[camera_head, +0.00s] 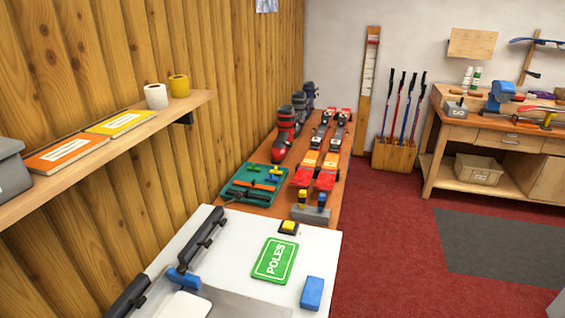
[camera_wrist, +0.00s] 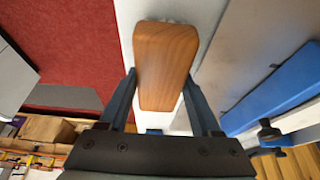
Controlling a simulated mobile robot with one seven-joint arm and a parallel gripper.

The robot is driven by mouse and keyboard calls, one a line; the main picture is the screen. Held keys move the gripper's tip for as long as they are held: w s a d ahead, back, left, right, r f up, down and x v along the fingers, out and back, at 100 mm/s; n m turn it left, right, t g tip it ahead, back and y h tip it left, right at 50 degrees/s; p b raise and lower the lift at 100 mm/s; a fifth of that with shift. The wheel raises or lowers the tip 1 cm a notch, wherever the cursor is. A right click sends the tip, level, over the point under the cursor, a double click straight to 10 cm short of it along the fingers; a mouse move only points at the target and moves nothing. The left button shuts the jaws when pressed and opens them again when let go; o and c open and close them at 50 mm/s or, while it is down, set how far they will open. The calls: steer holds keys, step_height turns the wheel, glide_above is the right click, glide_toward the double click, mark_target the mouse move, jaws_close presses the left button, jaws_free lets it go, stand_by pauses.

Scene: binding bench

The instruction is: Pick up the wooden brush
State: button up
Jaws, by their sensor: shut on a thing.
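The wooden brush (camera_wrist: 166,55) shows in the wrist view as a rounded brown block with a little pale edging, perhaps bristles, at its far end. My gripper (camera_wrist: 161,80) has its two dark fingers on either side of the brush, shut on it. A white surface shows behind the brush; I cannot tell whether the brush touches it or is above it. Neither the brush nor my gripper can be made out in the head view.
In the head view, the white bench (camera_head: 225,235) holds a green POLES sign (camera_head: 274,261), a blue block (camera_head: 312,293), a yellow button (camera_head: 288,227) and dark clamp-like bars (camera_head: 201,238). A long blue piece (camera_wrist: 275,88) lies right of my gripper in the wrist view. Red carpet (camera_head: 390,260) is open floor.

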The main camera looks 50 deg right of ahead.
jaws_close()
step_height(320, 180, up, 11)
steer(key=shift+f, duration=0.2)
